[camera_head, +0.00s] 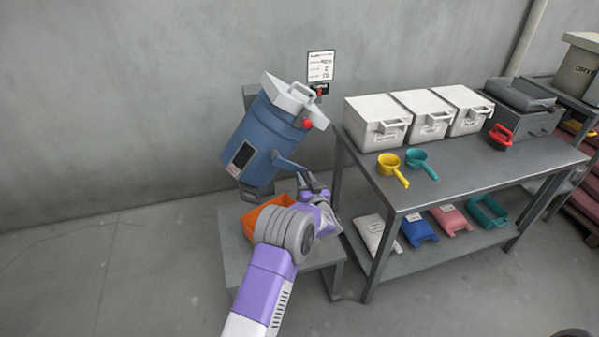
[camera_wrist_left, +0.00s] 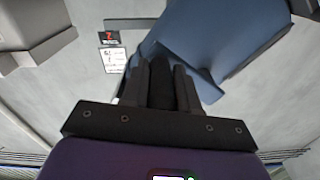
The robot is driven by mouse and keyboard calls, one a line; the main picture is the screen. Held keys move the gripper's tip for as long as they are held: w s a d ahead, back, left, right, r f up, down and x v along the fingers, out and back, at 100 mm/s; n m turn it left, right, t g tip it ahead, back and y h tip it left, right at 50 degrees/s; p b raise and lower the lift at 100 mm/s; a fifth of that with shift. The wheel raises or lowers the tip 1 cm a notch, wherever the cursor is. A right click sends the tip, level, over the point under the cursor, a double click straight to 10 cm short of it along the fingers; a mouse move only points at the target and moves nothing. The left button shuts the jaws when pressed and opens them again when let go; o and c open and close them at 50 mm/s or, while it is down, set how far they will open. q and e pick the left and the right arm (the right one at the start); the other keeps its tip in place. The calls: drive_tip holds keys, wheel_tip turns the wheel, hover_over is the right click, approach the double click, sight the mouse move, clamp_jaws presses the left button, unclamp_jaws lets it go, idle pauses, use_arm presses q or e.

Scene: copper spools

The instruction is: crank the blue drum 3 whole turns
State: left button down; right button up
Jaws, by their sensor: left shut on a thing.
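The blue drum (camera_head: 262,135) hangs tilted on its stand by the wall, its white lid end up and to the right. It also fills the upper right of the left wrist view (camera_wrist_left: 215,40). A crank arm (camera_head: 288,162) reaches from the drum's side down to the right. My left gripper (camera_head: 312,186) is at the outer end of the crank, shut on the crank handle, a dark grip that shows between the fingers in the left wrist view (camera_wrist_left: 160,85). The fingers partly hide the handle. My right gripper is not in view.
An orange bin (camera_head: 265,213) sits on the low platform (camera_head: 228,245) under the drum. Right of it a grey table (camera_head: 460,165) bears several white boxes, a yellow scoop (camera_head: 391,167) and a teal scoop (camera_head: 420,162). Bags lie on its lower shelf. A sign (camera_head: 320,64) hangs on the wall.

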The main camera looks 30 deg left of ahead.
use_arm(q)
drive_tip(key=s+a+f+m+p, duration=0.4)
drive_tip(key=s+a+m, duration=0.4)
drive_tip(key=m, duration=0.6)
drive_tip(key=s+a+r+m+p, duration=0.2)
drive_tip(key=r+m, duration=0.4)
drive_tip(key=m, duration=0.3)
drive_tip(key=s+a+r+m+p, duration=0.2)
drive_tip(key=r+m, duration=0.5)
drive_tip(key=m, duration=0.3)
drive_tip(key=shift+a+r, duration=0.15)
drive_tip(key=shift+r, duration=0.15)
drive_tip(key=shift+s, duration=0.1)
